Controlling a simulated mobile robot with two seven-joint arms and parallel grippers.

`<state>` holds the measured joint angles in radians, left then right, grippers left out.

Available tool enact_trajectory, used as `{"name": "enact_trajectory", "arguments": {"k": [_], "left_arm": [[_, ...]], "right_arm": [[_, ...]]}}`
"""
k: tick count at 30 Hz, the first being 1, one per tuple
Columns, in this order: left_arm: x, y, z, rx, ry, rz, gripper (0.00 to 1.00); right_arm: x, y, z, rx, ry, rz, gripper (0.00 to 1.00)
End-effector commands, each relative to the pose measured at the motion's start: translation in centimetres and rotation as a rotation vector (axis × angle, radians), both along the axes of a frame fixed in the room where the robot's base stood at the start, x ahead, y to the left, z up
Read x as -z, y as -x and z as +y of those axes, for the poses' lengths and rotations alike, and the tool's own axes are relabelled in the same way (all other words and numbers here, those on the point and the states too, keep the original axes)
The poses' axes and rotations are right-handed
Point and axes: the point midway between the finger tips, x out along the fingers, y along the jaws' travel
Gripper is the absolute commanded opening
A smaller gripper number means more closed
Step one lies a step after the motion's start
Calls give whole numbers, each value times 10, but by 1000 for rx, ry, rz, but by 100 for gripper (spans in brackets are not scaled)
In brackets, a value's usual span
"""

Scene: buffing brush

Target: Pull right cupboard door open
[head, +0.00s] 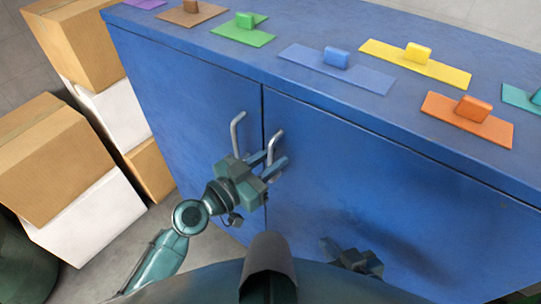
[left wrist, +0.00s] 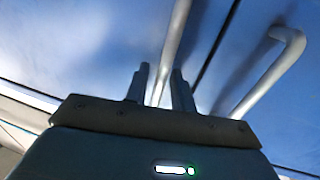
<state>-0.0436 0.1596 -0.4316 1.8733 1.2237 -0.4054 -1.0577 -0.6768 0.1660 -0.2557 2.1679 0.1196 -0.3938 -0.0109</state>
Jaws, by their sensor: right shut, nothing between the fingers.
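The blue cupboard has a left door (head: 190,100) and a right door (head: 370,180), both flush with a thin seam between them. The right door's grey bar handle (head: 274,143) stands beside the seam. My left gripper (head: 268,166) is at the lower part of this handle, its fingers apart. In the left wrist view the handle (left wrist: 176,40) runs between the two fingers (left wrist: 160,88), with some gap visible. The left door's handle (head: 237,132) is close by; it also shows in the left wrist view (left wrist: 268,70). My right gripper (head: 350,257) is shut and empty, low before the right door.
Coloured plates with blocks lie on the cupboard top (head: 300,28), among them a green plate (head: 243,35), a yellow plate (head: 440,68) and an orange plate (head: 440,104). Stacked cardboard boxes (head: 50,160) stand left of the cupboard. Some grey floor (head: 155,225) is free between them.

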Motion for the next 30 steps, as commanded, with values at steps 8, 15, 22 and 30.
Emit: {"name": "enact_trajectory", "arguments": {"k": [8, 15, 22, 30], "left_arm": [[0, -1, -1, 0, 0, 0, 25], [0, -1, -1, 0, 0, 0, 5], [0, -1, -1, 0, 0, 0, 0], [0, -1, -1, 0, 0, 0, 0]], "right_arm": [[1, 1, 0, -2, 1, 3, 0], [1, 2, 0, -3, 2, 2, 0], [0, 2, 0, -3, 1, 1, 0], [0, 2, 0, -3, 1, 1, 0]]}}
